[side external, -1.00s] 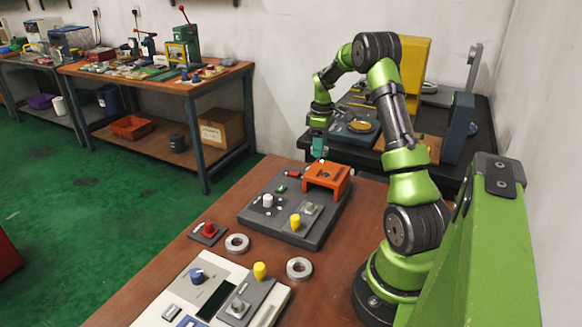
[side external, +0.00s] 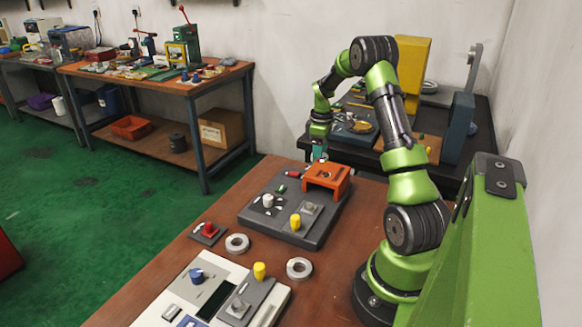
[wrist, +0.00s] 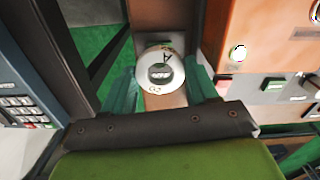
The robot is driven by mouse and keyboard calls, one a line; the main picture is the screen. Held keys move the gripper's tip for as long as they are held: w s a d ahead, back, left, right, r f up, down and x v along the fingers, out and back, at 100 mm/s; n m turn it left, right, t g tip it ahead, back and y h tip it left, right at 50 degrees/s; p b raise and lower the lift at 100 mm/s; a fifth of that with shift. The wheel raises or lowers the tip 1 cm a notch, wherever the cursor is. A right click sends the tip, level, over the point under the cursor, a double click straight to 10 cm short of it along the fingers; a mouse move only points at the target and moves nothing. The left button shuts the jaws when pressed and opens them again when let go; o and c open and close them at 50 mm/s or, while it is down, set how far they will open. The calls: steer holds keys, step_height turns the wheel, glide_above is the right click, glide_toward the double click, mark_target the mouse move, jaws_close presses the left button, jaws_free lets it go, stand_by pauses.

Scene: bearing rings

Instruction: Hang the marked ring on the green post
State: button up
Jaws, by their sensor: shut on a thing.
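My gripper (side external: 319,155) hangs just behind the orange housing at the back of the grey console in the side view. In the wrist view its two green fingers (wrist: 162,88) are shut on a pale ring (wrist: 149,82) with dark letters on its face. A dark round shape (wrist: 160,73) shows in the middle of the ring; I cannot tell what it is. The held ring is too small to make out in the side view. I cannot make out a green post for certain; a small green part (side external: 281,188) sits on the console.
The grey console (side external: 258,221) bears the orange housing (side external: 327,178), a white knob (side external: 267,201) and a yellow knob (side external: 295,222). Two loose grey rings (side external: 237,243) and (side external: 299,268) lie on the brown table. A pale panel (side external: 173,292) is in front. A dark bench stands behind.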

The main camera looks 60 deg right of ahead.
steer(key=shift+f, duration=0.4)
steer(key=shift+f, duration=0.6)
steer(key=shift+f, duration=0.75)
stand_by(1.2)
steer(key=o, duration=1.2)
steer(key=shift+o, duration=1)
steer(key=shift+a, duration=0.1)
steer(key=shift+w+r, duration=0.1)
steer(key=shift+r, duration=3.65)
